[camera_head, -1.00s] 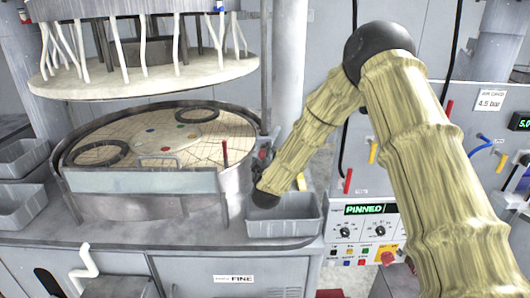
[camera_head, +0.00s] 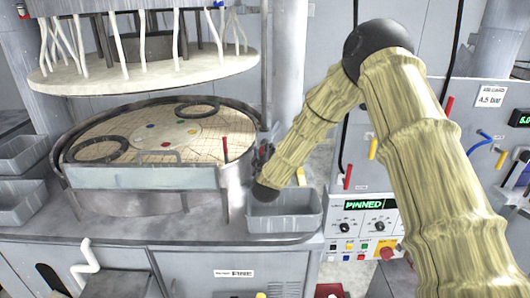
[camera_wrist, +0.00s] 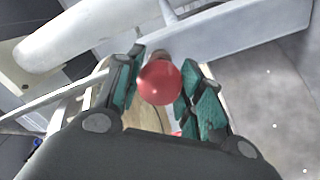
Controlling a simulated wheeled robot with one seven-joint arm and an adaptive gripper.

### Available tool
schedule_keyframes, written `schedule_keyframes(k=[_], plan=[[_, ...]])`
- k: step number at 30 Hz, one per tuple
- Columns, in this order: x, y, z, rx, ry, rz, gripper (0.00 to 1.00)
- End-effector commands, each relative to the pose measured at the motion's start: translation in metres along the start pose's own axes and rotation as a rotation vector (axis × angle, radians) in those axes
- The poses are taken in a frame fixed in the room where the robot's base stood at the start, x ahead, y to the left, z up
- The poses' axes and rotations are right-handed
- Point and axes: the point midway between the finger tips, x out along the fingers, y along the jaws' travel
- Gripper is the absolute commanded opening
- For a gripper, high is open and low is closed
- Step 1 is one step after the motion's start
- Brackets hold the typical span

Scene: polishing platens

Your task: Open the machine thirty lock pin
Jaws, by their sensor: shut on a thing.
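A red ball knob (camera_wrist: 160,82) sits between the teal-padded fingers of my gripper (camera_wrist: 160,76) in the wrist view. The fingers are shut on it from both sides. The knob's shaft is mostly hidden. The display (camera_head: 364,204) on the right panel reads PINNED.
A grey bin (camera_head: 283,222) stands just below my arm's lower end. The round upper plate (camera_head: 150,72) with hanging white hoses is above the platen. The control panel (camera_head: 365,228) and its coloured levers stand to the right. More grey bins (camera_head: 20,155) are at the left.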

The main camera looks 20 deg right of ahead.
Motion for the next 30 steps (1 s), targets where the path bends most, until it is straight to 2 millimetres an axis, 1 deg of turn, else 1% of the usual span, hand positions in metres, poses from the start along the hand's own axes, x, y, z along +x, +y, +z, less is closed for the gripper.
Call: schedule_keyframes(k=[3,9,12,16,24,25,27,28,30], plan=[[-0.014,-0.003,0.001,-0.002,0.000,-0.003,0.00],[-0.040,-0.003,0.001,-0.002,0.001,-0.002,0.00],[-0.048,-0.002,0.002,-0.002,-0.001,-0.002,0.00],[-0.052,-0.001,0.001,-0.001,0.000,-0.001,0.00],[-0.053,-0.002,0.002,-0.001,-0.002,-0.003,0.00],[-0.053,-0.002,0.002,-0.001,-0.003,-0.003,0.43],[-0.053,-0.002,0.002,-0.001,-0.003,-0.004,0.56],[-0.053,-0.002,0.002,-0.001,-0.002,-0.003,0.60],[-0.052,-0.002,0.001,0.000,-0.002,-0.003,0.60]])
